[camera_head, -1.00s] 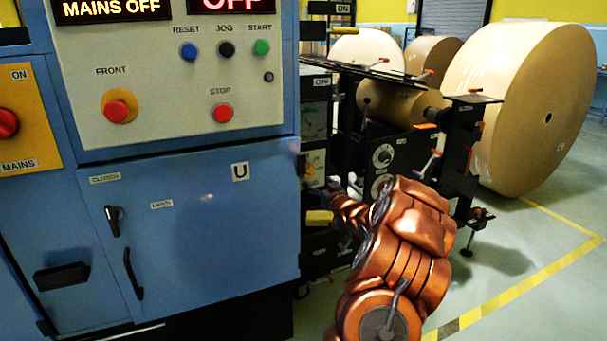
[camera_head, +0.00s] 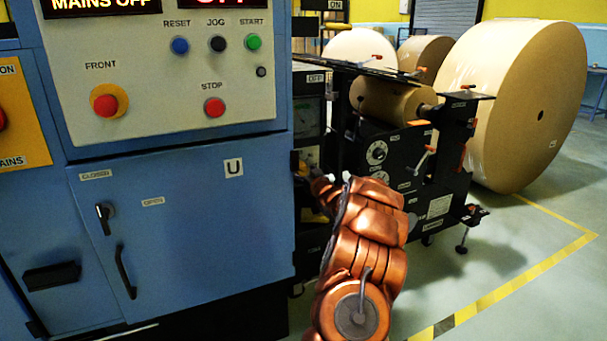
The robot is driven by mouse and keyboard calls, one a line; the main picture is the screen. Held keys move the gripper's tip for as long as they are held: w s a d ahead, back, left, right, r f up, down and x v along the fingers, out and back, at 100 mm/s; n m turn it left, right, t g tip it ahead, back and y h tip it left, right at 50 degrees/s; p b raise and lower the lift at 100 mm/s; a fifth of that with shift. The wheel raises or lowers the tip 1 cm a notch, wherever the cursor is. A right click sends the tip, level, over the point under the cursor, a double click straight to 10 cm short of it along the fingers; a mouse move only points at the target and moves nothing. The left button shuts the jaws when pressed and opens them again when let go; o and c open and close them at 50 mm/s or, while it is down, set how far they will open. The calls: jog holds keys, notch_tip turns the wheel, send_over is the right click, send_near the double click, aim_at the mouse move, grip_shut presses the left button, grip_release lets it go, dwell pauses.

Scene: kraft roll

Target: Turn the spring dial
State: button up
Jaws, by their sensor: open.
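Two round dials sit on the black side plate of the roll stand in the head view. The upper dial (camera_head: 376,153) has a pale ring and a dark centre. The lower dial (camera_head: 379,176) is partly covered by my copper arm. I cannot read which of them is the spring dial. My gripper (camera_head: 304,165) is at the far end of the arm, small and dark beside the blue cabinet's right edge. It is left of both dials and appears apart from them. Its fingers are open, and their detail is hard to make out.
The blue cabinet (camera_head: 190,215) with its button panel (camera_head: 160,115) stands close on the left. A small kraft roll (camera_head: 390,98) lies on the black stand. A large kraft roll (camera_head: 515,110) stands at the right. Clear floor (camera_head: 490,265) with yellow marking lies at the lower right.

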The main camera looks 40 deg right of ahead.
jog(key=c, duration=1.1)
jog(key=shift+c, duration=0.2)
jog(key=shift+n, duration=0.3)
jog(key=n+b, duration=0.1)
jog(key=n, duration=0.2)
jog(key=shift+f, duration=0.1)
jog(key=shift+n+b, duration=0.35)
jog(key=shift+n, duration=0.75)
